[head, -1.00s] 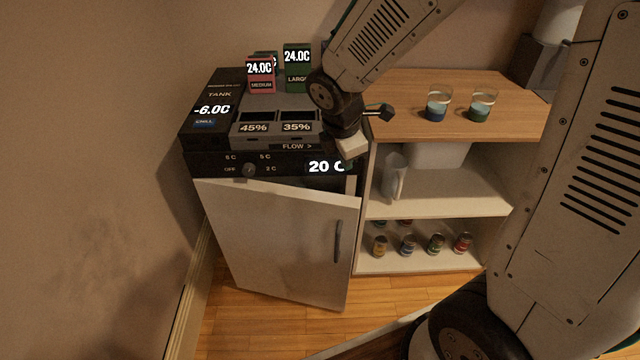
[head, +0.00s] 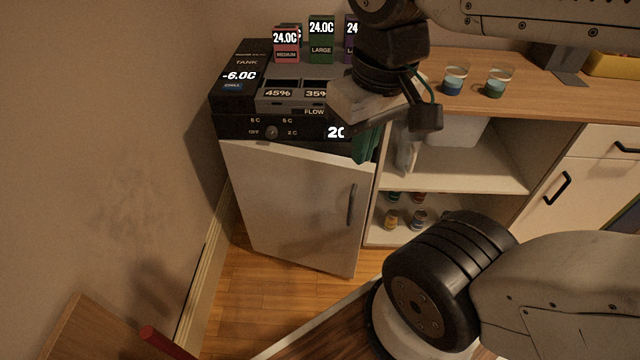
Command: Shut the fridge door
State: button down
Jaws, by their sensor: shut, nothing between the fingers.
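The fridge door (head: 300,205) is a white panel with a dark vertical handle (head: 351,204) near its right edge. It hangs below the fridge's black control panel (head: 285,128). Its top edge slants outward to the right of the panel, so it looks slightly ajar; the gap at the top right is partly hidden by my arm. My gripper (head: 364,146), with dark green fingers, is shut and empty. It points down at the door's upper right corner; I cannot tell whether it touches the door.
A wooden-topped shelf unit (head: 520,85) stands right of the fridge, with two glasses (head: 474,80) on top and several cans (head: 405,218) below. A wall is close on the left. Wooden floor (head: 285,300) is clear before the door.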

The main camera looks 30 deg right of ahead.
aim_at(306, 207)
jog(key=u, duration=1.45)
jog(key=k, duration=1.15)
jog(key=z, duration=1.45)
jog(key=i, duration=0.5)
